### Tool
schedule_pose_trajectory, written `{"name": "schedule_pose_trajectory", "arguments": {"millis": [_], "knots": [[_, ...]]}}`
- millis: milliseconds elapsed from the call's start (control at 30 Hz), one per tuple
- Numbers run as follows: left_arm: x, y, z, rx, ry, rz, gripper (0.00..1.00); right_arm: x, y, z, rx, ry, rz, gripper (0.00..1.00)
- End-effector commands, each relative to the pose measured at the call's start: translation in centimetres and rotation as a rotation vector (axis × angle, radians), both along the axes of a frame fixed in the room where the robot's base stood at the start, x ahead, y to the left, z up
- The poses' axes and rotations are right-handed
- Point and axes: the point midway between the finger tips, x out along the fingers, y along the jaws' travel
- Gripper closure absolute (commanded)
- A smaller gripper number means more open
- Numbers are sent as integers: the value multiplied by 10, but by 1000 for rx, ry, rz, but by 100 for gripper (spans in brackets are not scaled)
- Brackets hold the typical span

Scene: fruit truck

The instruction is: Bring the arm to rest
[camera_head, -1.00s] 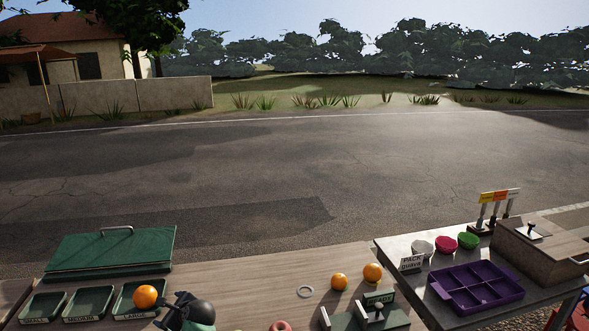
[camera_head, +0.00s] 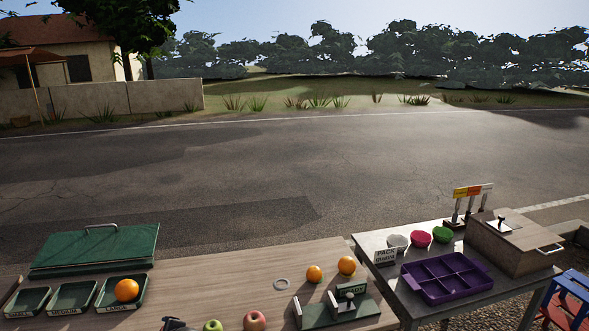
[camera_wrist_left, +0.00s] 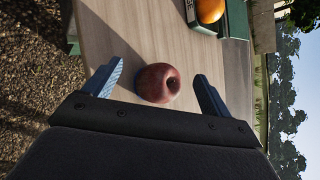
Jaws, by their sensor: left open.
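My left gripper (camera_wrist_left: 158,90) is open in the left wrist view, its two blue-grey fingers spread apart. A dark red apple (camera_wrist_left: 152,82) shows between the fingers in that picture, on the wooden counter; I see no contact. In the head view only a dark tip of my left gripper (camera_head: 173,323) shows at the bottom edge, below the trays. An orange (camera_head: 127,289) sits in the green tray labelled LARGE (camera_head: 108,305), apart from the gripper. The same orange shows at the top of the left wrist view (camera_wrist_left: 210,9). My right gripper is out of view.

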Motion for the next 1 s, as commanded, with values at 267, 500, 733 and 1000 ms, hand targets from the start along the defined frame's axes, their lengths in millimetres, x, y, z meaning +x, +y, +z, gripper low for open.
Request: {"name": "schedule_pose_trajectory", "arguments": {"millis": [267, 500, 733, 1000], "knots": [[-84, -29, -28, -335, -166, 180, 16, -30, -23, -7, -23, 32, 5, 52], [-174, -73, -43, -685, -263, 409, 16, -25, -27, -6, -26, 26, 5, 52], [-255, -117, -44, -963, -281, 653, 16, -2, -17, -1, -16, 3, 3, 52], [-311, -147, -37, -1118, -258, 842, 16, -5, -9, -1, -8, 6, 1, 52]]}}
